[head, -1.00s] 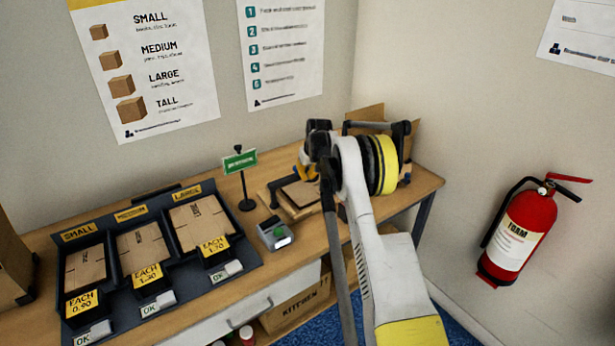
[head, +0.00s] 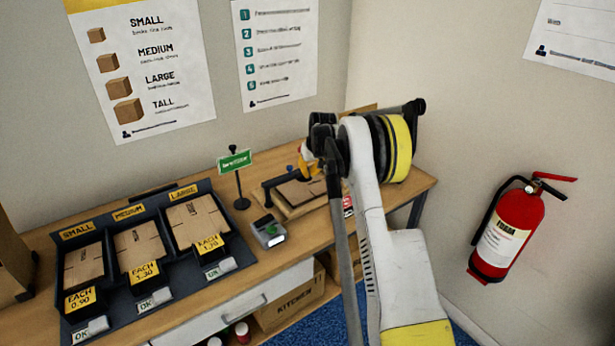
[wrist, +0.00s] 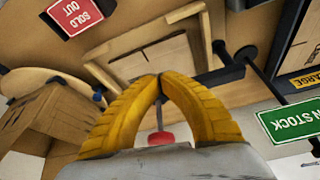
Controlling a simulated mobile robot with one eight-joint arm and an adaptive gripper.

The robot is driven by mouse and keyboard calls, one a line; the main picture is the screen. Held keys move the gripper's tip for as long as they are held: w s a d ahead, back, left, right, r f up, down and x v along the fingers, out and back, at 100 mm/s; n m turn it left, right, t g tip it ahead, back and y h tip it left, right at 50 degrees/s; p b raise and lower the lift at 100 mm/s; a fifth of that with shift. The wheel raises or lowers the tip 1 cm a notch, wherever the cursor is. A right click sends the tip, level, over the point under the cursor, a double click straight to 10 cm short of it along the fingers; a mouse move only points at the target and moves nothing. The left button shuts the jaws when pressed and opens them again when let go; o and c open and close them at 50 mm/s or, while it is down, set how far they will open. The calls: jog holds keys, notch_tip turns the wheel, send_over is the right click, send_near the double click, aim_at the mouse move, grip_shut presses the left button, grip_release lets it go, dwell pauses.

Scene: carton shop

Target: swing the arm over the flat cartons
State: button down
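Flat cartons lie in a dark three-bay tray (head: 235,262) at the left of the bench: small (head: 84,265), medium (head: 139,246) and large (head: 197,221). My gripper (head: 306,172) is to the right of the tray, above a wooden board (head: 285,209) that holds a flat brown sheet (head: 302,192). In the wrist view, the yellow fingers of my gripper (wrist: 160,78) meet at the tips with nothing visible held between them. The wooden board (wrist: 110,58) shows beyond them. A red knob-like thing shows between the fingers; I cannot tell what it is.
A green sign on a stand (head: 236,162) rises between the tray and my gripper; it reads IN STOCK in the wrist view (wrist: 292,124). A small grey device (head: 268,232) sits before it. A red SOLD OUT sign (wrist: 75,14) and a cardboard box (wrist: 48,115) are near the board.

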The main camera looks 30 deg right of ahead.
jog(key=p+v, duration=0.1)
jog(key=v, duration=0.4)
jog(key=shift+d+r, duration=0.1)
jog(key=shift+d, duration=0.1)
jog(key=s+a+r+t, duration=0.1)
jog(key=s+a+r, duration=1.5)
jog(key=a+r, duration=0.3)
jog(key=s+a+f, duration=0.1)
jog(key=s+a, duration=0.3)
jog(key=s, duration=0.4)
jog(key=s+a+f+n+t, duration=0.1)
jog(key=s+a, duration=0.3)
jog(key=s, duration=0.4)
jog(key=s+a+f, duration=0.3)
jog(key=s+a, duration=0.2)
jog(key=s, duration=0.3)
jog(key=shift+n+t+y, duration=0.4)
